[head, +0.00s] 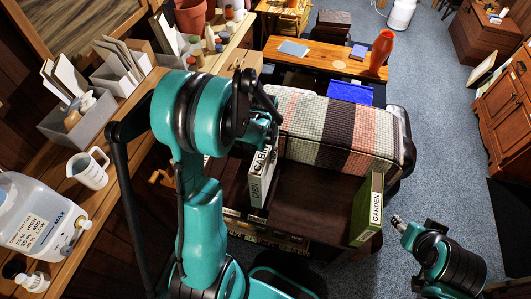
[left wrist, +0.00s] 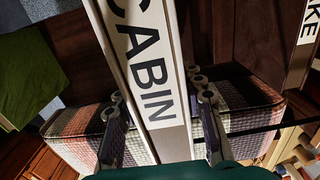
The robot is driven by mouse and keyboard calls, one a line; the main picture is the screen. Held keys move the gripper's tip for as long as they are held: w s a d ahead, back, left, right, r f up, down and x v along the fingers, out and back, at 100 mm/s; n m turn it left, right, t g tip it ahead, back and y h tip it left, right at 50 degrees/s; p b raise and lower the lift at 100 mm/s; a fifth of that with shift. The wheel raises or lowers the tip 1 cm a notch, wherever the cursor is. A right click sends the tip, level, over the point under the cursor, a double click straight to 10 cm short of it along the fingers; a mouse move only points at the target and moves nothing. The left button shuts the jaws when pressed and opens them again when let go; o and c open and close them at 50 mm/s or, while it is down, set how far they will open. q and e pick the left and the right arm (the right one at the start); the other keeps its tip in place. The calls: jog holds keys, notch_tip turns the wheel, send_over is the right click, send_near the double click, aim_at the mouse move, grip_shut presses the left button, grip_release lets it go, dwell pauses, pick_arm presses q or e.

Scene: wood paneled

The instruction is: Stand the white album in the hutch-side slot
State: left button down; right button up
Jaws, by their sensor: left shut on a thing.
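The white album (head: 257,182), lettered CABIN, stands roughly upright above the dark brown wooden surface (head: 310,206). My left gripper (left wrist: 160,135) is shut on it, with one finger on each side in the left wrist view, where the album's lettered face (left wrist: 146,72) fills the middle. In the head view my left arm and hand hide part of the gripper and of the album's top. I cannot tell whether its lower edge touches the surface. Small labels (head: 255,219) line the surface's front edge, too small to read. My right gripper (head: 399,223) is at the lower right, away from the album; its finger gap is unclear.
A green album (head: 367,208) lettered GARDEN stands at the surface's right end. Another pale item (left wrist: 300,45) ending in KE shows in the left wrist view. A striped woven cushion (head: 335,130) lies behind. A cluttered wooden bench (head: 130,112) runs along the left.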

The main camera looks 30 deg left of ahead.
notch_tip(320, 180, down, 5)
jog(key=b, duration=0.5)
jog(key=shift+r, duration=0.1)
jog(key=shift+f+b, duration=0.5)
jog(key=shift+f, duration=0.05)
dwell(1.4)
